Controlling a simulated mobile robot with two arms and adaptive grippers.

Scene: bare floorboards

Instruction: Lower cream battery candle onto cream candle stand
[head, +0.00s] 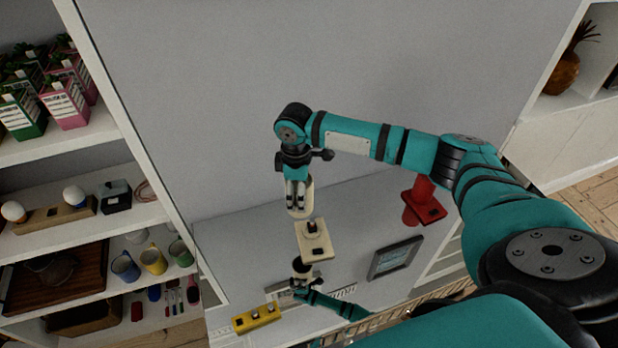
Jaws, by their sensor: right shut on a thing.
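My right gripper (297,207) points down and is shut on the cream battery candle (308,194), partly hidden behind the fingers. The cream candle stand (316,249) has a square base with a small raised part with a dark top in its middle. It is on the pale glossy surface, just below the candle in the picture and slightly to the right. The candle appears apart from the stand; the height of the gap is hard to judge. My left gripper does not show.
A red stand (429,210) and a dark frame (395,258) are to the right on the pale surface (240,240). A yellow block (256,318) is near its front. Loaded shelves (80,230) stand left.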

